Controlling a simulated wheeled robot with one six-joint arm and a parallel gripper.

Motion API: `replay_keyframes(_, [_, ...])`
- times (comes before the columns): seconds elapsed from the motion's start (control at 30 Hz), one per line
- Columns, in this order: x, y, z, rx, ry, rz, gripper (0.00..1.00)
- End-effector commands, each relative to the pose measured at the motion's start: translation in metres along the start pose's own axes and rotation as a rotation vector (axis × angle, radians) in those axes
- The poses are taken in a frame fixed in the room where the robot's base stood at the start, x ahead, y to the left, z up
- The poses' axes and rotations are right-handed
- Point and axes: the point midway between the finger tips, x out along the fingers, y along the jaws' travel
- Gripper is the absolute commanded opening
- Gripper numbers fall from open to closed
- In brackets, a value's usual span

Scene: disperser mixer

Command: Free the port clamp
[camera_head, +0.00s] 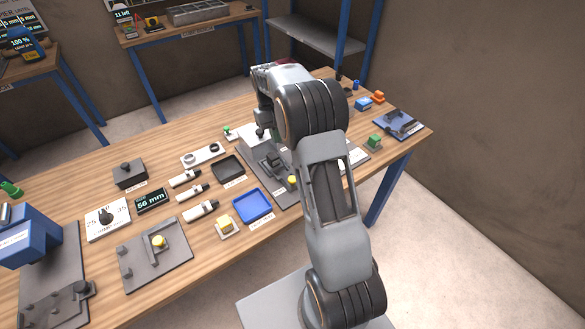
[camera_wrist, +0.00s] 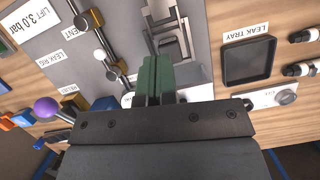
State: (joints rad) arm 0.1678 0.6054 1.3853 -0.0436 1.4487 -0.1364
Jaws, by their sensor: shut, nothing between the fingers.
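My gripper (camera_wrist: 154,64) shows in the wrist view with its green fingers together and nothing between them. Just beyond the fingertips is a grey metal clamp-like bracket (camera_wrist: 172,30) on a grey plate (camera_wrist: 58,42); it looks like the port clamp, but no label on it is readable. The fingers cover its near part, and I cannot tell whether they touch it. In the head view, a dark fixture (camera_head: 272,162) stands on a grey plate beside my arm. My arm hides the gripper there.
Rods with round knobs (camera_wrist: 84,20) stand left of the fingers, with a purple ball knob (camera_wrist: 46,108) at lower left. A black leak tray (camera_wrist: 248,60) lies to the right. In the head view, a blue tray (camera_head: 253,205) and white cylindrical parts (camera_head: 200,212) lie on the wooden bench.

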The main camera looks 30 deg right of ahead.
Motion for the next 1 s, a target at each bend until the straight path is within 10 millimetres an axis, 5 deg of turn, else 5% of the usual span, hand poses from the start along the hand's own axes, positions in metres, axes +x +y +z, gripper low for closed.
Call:
replay_keyframes(0.47, [0.087,0.012,0.004,0.025,-0.004,-0.008,0.0])
replay_keyframes(0.7, [0.097,0.01,0.029,0.022,-0.001,-0.006,0.0])
replay_keyframes(1.0, [0.104,0.01,0.038,0.022,0.0,-0.006,0.0])
